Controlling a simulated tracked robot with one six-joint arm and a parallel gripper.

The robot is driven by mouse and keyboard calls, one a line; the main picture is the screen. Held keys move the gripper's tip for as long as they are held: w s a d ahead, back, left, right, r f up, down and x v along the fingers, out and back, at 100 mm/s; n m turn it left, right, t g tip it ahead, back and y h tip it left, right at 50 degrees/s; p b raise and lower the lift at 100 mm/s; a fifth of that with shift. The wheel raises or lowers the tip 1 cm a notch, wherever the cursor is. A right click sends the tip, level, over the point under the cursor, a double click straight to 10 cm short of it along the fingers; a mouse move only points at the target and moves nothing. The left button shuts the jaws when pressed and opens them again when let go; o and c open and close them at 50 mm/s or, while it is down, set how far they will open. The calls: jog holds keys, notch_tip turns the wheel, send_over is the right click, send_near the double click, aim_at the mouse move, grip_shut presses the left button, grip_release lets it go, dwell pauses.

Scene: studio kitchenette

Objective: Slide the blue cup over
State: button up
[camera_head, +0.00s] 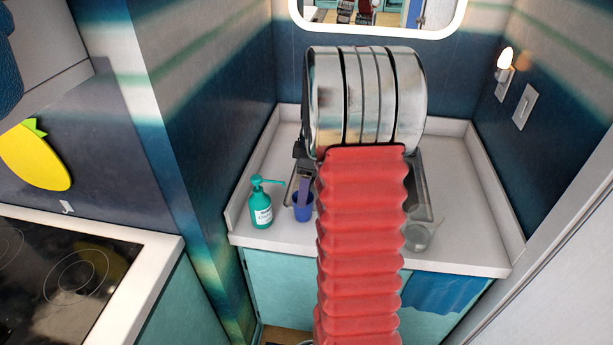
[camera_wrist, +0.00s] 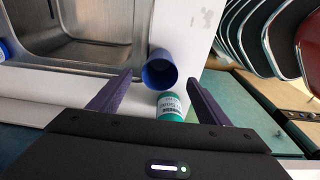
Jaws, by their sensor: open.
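The blue cup (camera_head: 302,212) stands on the counter beside the sink, left of my arm in the head view. In the wrist view the cup (camera_wrist: 157,72) shows its open mouth and sits just beyond and between my fingertips. My gripper (camera_wrist: 159,80) is open, with one purple finger on each side of the cup. I cannot tell whether either finger touches it. In the head view a purple finger of my gripper (camera_head: 304,186) shows at the cup; the rest is hidden by my arm.
A green soap bottle (camera_head: 261,208) with a pump stands left of the cup; it also shows close by in the wrist view (camera_wrist: 171,107). The metal sink (camera_wrist: 85,35) lies beside the cup. A clear glass (camera_head: 418,236) stands right of my arm.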

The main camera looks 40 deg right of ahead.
aim_at(301, 215)
jog(key=shift+w+a+f, duration=0.15)
jog(key=shift+f, duration=1.35)
jog(key=shift+w+a+f, duration=0.1)
jog(key=shift+w+f, duration=0.05)
jog(key=shift+f, duration=1.3)
jog(key=shift+c, duration=0.3)
jog(key=c, duration=1.1)
jog(key=shift+a, duration=0.1)
